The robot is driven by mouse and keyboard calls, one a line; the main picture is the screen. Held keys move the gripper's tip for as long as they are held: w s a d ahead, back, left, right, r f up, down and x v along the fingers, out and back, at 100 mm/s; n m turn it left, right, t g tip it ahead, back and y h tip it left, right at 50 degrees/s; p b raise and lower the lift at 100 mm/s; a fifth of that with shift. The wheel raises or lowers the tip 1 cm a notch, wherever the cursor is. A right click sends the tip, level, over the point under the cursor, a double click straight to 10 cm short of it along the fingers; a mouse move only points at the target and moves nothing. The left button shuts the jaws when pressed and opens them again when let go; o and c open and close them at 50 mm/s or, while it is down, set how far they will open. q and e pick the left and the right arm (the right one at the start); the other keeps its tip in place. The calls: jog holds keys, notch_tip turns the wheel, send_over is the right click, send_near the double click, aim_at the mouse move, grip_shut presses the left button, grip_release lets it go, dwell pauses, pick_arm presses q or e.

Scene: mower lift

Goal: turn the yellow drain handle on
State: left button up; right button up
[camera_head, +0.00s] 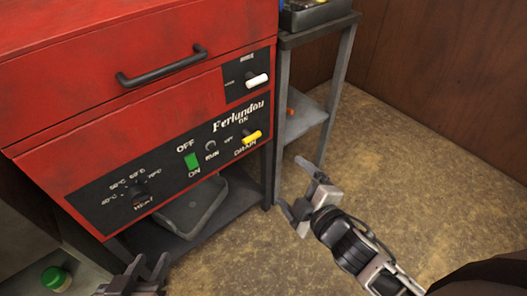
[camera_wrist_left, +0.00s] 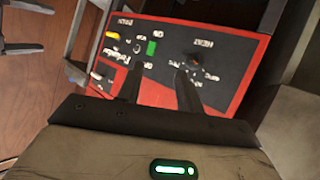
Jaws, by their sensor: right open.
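The yellow drain handle (camera_head: 251,137) sticks out sideways from the black control panel of a red machine (camera_head: 150,75), above the DRAIN label, in the head view. My left gripper (camera_head: 145,272) is at the bottom of the head view, below and in front of the panel and well away from the handle. Its two fingers are apart with nothing between them; the left wrist view also shows them (camera_wrist_left: 158,88) before the panel. My right gripper (camera_head: 297,196) is open and empty, below and right of the handle, over the floor.
A white handle (camera_head: 257,80) sits above the yellow one. A green switch (camera_head: 191,161) and a black heat knob (camera_head: 139,187) are to its left. A grey stand (camera_head: 318,36) is at the right. A grey tray (camera_head: 190,212) lies under the machine. The floor at right is clear.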

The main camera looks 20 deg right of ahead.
jog(key=w+d+f+n+t+y+b, duration=0.2)
jog(key=w+f+n+b, duration=0.4)
jog(key=n, duration=0.6)
jog(key=n+y+b, duration=0.2)
jog(key=n+b, duration=0.5)
jog(key=n, duration=0.8)
send_near(254, 139)
jog(key=b+x, duration=0.2)
jog(key=x, duration=0.8)
jog(key=shift+w+a, duration=0.15)
jog(key=shift+w, duration=0.1)
jog(key=shift+w+a, duration=0.1)
jog(key=shift+w, duration=0.1)
pick_arm(q)
jog(key=d+f+t+h, duration=0.2)
jog(key=d+f+h, duration=0.1)
jog(key=f, duration=0.3)
jog(key=shift+w+d+f, duration=0.35)
jog(key=shift+w+d, duration=0.05)
jog(key=shift+d, duration=0.3)
pick_arm(e)
jog(key=c, duration=0.9)
